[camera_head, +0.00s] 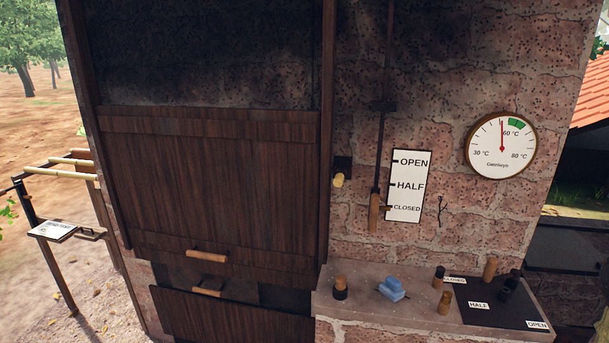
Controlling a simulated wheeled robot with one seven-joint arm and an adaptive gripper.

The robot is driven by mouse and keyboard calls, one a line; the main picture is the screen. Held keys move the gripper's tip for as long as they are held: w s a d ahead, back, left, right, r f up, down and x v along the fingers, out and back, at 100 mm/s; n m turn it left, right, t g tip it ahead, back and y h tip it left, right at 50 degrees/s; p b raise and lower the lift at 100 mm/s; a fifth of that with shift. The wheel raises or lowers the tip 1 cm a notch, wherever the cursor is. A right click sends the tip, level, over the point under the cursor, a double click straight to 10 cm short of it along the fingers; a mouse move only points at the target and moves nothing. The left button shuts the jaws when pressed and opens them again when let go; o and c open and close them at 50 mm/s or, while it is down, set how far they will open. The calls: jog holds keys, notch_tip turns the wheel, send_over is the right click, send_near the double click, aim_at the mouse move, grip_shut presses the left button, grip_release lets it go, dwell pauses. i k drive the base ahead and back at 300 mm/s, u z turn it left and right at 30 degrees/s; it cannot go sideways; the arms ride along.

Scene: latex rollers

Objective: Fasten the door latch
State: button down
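A large dark wooden door (200,190) covers the left part of the brick front, with a light wooden handle (206,257) near its bottom edge. At its right, beside the wooden frame post, is a small black bracket with a pale knob (339,181); it looks like the latch, but whether it is engaged cannot be told. A lower wooden door (225,316) with its own handle (207,292) sits below; a dark gap shows above part of it. My gripper is not in view.
A rod with a wooden grip (374,212) hangs beside an OPEN/HALF/CLOSED sign (408,186), low near CLOSED. A dial gauge (502,145) is on the wall. The ledge (400,312) holds a blue cloth (392,289), a dark jar (340,288), wooden pegs and a labelled black board (480,318).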

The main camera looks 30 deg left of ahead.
aim_at(337, 181)
jog(key=u, duration=0.7)
jog(key=i, duration=1)
jog(key=z, duration=0.15)
jog(key=k, duration=0.35)
jog(key=z, duration=0.55)
jog(key=k, duration=1)
jog(key=u, duration=0.4)
jog(key=i, duration=0.95)
jog(key=u, duration=0.2)
